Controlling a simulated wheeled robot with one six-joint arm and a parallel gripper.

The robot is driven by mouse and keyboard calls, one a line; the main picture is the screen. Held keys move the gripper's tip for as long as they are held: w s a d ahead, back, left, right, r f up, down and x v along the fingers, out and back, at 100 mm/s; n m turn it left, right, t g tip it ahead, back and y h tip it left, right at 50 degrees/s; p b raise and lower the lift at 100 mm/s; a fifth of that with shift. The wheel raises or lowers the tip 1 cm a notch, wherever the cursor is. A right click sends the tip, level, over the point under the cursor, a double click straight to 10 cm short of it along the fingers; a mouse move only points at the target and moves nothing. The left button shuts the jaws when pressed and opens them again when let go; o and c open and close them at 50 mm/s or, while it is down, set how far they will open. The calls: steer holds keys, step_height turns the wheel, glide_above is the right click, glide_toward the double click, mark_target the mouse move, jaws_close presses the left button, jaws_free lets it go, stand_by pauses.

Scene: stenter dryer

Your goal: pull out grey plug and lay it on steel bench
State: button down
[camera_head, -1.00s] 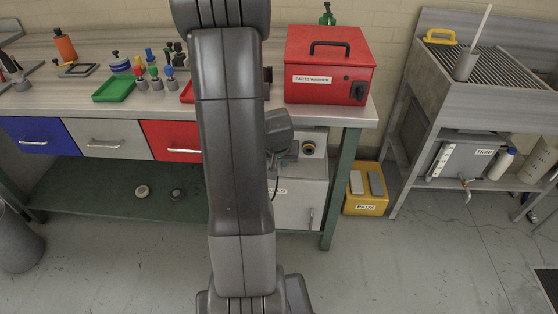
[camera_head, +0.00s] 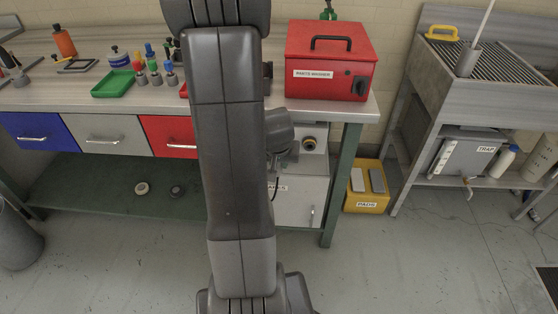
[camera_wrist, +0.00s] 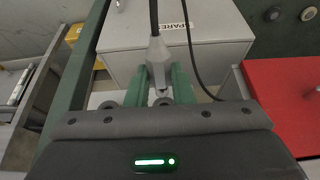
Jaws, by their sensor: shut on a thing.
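In the wrist view, the grey plug (camera_wrist: 158,54) has a dark cable running up from its back. My gripper (camera_wrist: 160,88) has its green fingers shut on either side of the plug. I cannot tell whether the plug's front end is in a socket. In the head view, my arm covers the plug and the fingers; only a dark part of my wrist shows at the bench's front edge. The steel bench (camera_head: 40,96) has a grey top above blue, grey and red drawers. Its middle is hidden behind my arm.
A red parts washer (camera_head: 325,75) stands on the bench's right end. A green tray (camera_head: 113,84) and several coloured bottles occupy the left. A grey spares cabinet (camera_head: 300,195) stands below, beside a green leg (camera_head: 342,185) and yellow pads bin (camera_head: 366,205). A second dark cable (camera_wrist: 190,55) loops near the plug.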

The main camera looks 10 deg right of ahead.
mark_target(278, 166)
steer(key=shift+s+a, duration=0.1)
steer(key=shift+s, duration=0.3)
step_height(278, 166, up, 20)
steer(key=p, duration=1.6)
steer(key=shift+r, duration=0.25)
stand_by(0.5)
